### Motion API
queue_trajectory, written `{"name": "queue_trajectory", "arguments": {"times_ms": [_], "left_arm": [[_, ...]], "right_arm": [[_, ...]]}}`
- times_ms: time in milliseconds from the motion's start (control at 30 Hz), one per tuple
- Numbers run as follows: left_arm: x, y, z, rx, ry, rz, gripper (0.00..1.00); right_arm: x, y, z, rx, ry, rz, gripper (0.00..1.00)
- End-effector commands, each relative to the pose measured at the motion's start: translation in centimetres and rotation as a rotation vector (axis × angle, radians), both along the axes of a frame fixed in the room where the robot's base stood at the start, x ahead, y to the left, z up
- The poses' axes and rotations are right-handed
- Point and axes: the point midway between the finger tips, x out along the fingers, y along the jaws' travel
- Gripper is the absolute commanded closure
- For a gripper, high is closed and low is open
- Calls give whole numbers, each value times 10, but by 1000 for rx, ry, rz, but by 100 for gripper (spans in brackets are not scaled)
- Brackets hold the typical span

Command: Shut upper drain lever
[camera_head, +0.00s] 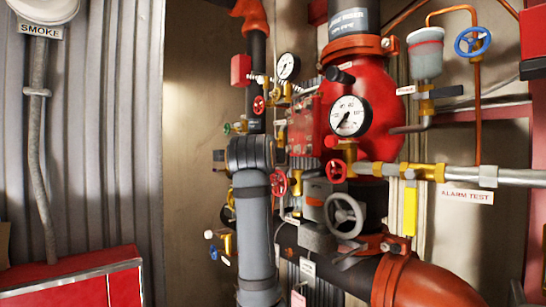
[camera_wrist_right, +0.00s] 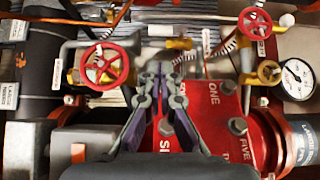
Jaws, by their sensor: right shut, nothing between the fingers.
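Small brass drain fittings with levers show left of the riser in the head view, one pair low down (camera_head: 226,243) and a green-handled one higher (camera_head: 236,127). I cannot tell for sure which is the upper drain lever. My right gripper (camera_wrist_right: 164,75) is shut and empty in the wrist view, its dark fingers together in front of the red chamber (camera_wrist_right: 210,105). A small brass fitting (camera_wrist_right: 178,43) lies just beyond the fingertips, with no clear contact. My left gripper is out of view.
Red handwheels (camera_wrist_right: 105,65) and (camera_wrist_right: 257,23) flank the fingers in the wrist view. Pressure gauges (camera_head: 349,116) and (camera_head: 288,66), a grey handwheel (camera_head: 345,215) and a yellow lever (camera_head: 410,212) crowd the riser. Open room lies before the bare wall (camera_head: 195,140) at left.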

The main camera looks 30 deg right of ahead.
Motion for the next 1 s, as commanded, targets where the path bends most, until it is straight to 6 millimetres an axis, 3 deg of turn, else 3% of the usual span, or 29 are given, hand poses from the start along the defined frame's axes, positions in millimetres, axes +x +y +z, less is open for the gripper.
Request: {"name": "queue_trajectory", "arguments": {"times_ms": [367,800,1000], "left_arm": [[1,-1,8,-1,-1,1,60],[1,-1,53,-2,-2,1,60],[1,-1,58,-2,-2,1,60]], "right_arm": [[7,-6,2,-3,3,-2,100],[66,-56,3,-3,6,-1,100],[76,-65,0,-1,3,1,100]]}}
